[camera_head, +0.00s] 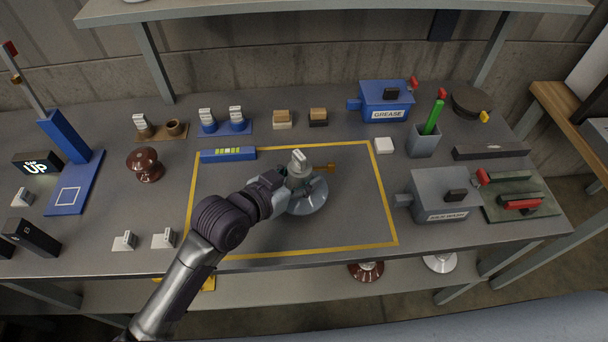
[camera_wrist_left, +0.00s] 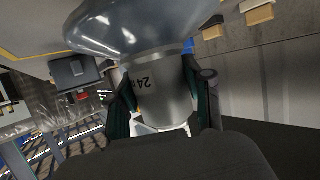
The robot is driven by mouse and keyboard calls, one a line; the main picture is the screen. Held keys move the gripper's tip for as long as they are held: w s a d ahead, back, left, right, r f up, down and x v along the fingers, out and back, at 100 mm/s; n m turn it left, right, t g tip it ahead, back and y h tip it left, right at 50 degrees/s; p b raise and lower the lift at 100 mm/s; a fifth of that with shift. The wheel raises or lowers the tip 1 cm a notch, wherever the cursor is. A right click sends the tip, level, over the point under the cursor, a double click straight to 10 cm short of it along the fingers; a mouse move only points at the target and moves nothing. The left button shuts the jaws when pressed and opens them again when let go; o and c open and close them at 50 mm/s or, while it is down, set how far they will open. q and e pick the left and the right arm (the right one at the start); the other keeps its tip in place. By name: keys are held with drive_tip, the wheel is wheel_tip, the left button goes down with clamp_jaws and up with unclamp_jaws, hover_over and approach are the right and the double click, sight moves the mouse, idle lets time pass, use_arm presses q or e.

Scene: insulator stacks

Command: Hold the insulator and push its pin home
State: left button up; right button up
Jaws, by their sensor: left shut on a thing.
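The insulator is a blue-grey glossy disc (camera_head: 308,200) with a grey metal cap, standing inside the yellow outline on the bench. A small brass-coloured pin (camera_head: 327,168) sticks out to the right from the cap; how deep it sits cannot be told. My left gripper (camera_head: 285,179) is shut on the cap from the left. In the left wrist view the cap (camera_wrist_left: 160,95), marked 24, is between the two dark fingers, with the disc (camera_wrist_left: 135,25) beyond it. The pin cannot be made out there. My right gripper is not in view.
A blue level-like bar (camera_head: 228,154) lies at the outline's top left. A brown insulator (camera_head: 145,164) stands left of the outline. A blue grease box (camera_head: 386,103) is behind, and a grey box (camera_head: 440,196) is right. The outlined area right of the insulator is clear.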

sight(286, 180)
use_arm(q)
drive_tip(key=shift+w+a+f+b, duration=0.45)
drive_tip(key=shift+a+f+b, duration=0.05)
drive_tip(key=shift+a+f, duration=0.25)
drive_tip(key=shift+w+a+f+b, duration=0.45)
drive_tip(key=shift+a+f, duration=0.15)
drive_tip(key=shift+a, duration=0.1)
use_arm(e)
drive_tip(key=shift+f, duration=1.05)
use_arm(q)
drive_tip(key=shift+f, duration=0.2)
drive_tip(key=shift+f, duration=0.2)
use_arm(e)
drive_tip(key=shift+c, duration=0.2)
